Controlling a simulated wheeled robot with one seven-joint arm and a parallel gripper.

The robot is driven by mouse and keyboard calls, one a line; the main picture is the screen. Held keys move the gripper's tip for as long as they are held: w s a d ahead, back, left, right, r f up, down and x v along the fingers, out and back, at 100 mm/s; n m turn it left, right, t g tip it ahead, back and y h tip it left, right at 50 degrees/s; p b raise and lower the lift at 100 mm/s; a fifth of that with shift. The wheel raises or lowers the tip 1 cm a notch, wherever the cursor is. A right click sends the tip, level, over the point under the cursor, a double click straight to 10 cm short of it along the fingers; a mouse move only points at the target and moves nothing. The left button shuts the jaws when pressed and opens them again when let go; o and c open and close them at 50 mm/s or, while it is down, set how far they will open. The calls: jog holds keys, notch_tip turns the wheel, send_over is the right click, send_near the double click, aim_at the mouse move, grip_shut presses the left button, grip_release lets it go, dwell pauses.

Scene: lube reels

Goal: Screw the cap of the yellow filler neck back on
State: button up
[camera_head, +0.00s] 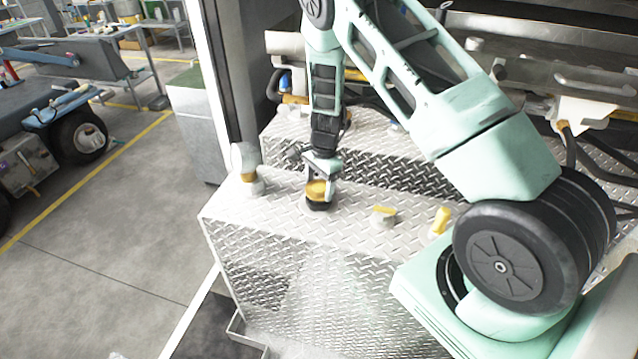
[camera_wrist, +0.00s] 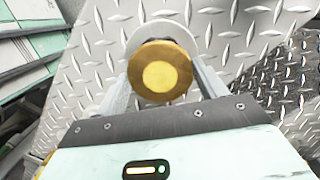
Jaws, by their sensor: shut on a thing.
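My gripper (camera_head: 319,180) points down over the top of the diamond-plate tank and is shut on a round yellow cap (camera_head: 316,189). In the wrist view the cap (camera_wrist: 160,73) sits between the two fingers, showing a brighter yellow disc inside a darker gold rim. A dark round collar (camera_head: 317,204) shows directly under the cap on the tank top. In the wrist view a pale round edge (camera_wrist: 158,27) shows just beyond the cap. The cap hides most of what is below, so I cannot tell whether its threads are engaged.
On the same tank top (camera_head: 285,210) stand a pale cylinder with a yellow band (camera_head: 247,168) to the left, a short grey fitting with a yellow top (camera_head: 383,215) to the right, and a yellow upright piece (camera_head: 440,221) farther right. A raised diamond-plate step (camera_head: 390,165) lies behind.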

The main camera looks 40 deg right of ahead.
jog(key=m+p, duration=0.1)
jog(key=m, duration=0.1)
jog(key=shift+r+m, duration=0.15)
jog(key=shift+m, duration=0.25)
jog(key=shift+m+t, duration=0.3)
jog(key=shift+m, duration=0.9)
jog(key=shift+m+p, duration=0.55)
jog(key=shift+m, duration=0.35)
jog(key=m+p, duration=0.1)
jog(key=m, duration=0.2)
jog(key=shift+h, duration=0.3)
jog(key=shift+m+t, duration=0.3)
jog(key=m+p, duration=0.2)
jog(key=m, duration=0.1)
jog(key=shift+f+m, duration=0.2)
jog(key=shift+m, duration=0.7)
